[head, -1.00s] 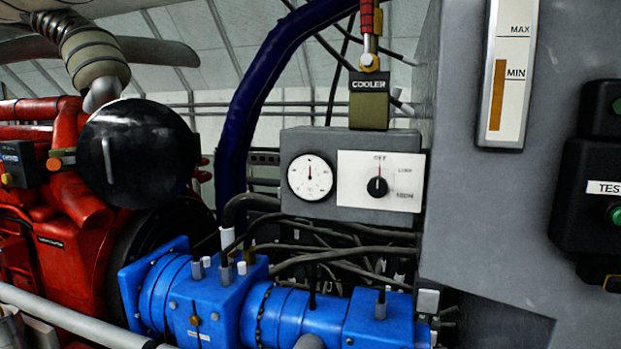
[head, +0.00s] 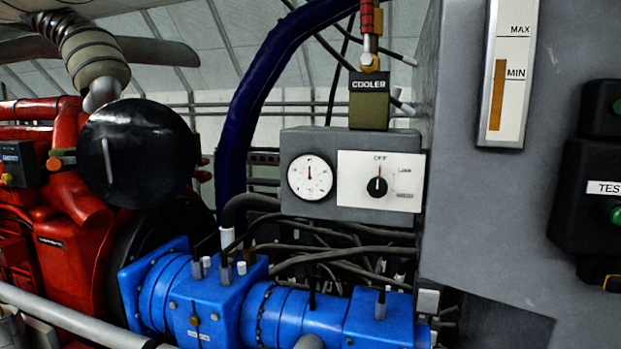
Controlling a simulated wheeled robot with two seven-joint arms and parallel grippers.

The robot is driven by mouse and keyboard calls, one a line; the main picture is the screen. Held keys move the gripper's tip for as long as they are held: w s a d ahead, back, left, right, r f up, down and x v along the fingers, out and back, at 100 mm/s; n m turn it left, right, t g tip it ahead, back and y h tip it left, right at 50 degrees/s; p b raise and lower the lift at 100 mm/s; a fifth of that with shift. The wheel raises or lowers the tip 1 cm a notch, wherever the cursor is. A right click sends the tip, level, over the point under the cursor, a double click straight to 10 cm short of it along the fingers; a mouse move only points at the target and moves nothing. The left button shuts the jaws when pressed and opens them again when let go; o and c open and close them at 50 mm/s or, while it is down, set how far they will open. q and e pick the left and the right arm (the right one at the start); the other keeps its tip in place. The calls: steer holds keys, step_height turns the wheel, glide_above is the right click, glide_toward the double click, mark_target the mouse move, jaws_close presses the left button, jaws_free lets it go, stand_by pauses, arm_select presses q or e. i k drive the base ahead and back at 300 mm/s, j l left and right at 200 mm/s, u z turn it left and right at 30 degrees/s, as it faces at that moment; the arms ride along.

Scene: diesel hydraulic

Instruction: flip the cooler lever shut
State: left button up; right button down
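The cooler valve block (head: 369,112) is olive-coloured with a black "COOLER" label (head: 369,85) and stands on top of the grey gauge box. Above it is a brass fitting (head: 370,58) with a red upright part (head: 367,22), which looks like the cooler lever and runs up out of the top of the frame. Its upper end is hidden, so its full position cannot be seen. Neither of my grippers shows in the head view.
The grey box (head: 292,222) carries a round gauge (head: 310,178) and a black rotary knob (head: 377,187) pointing up at OFF. A grey cabinet (head: 480,220) fills the right side. A blue hose (head: 238,125), blue pump (head: 210,305) and red engine (head: 75,250) stand left.

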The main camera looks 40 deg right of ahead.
mark_target(367, 14)
steer(key=z, duration=1.4)
steer(key=i+l+u, duration=0.05)
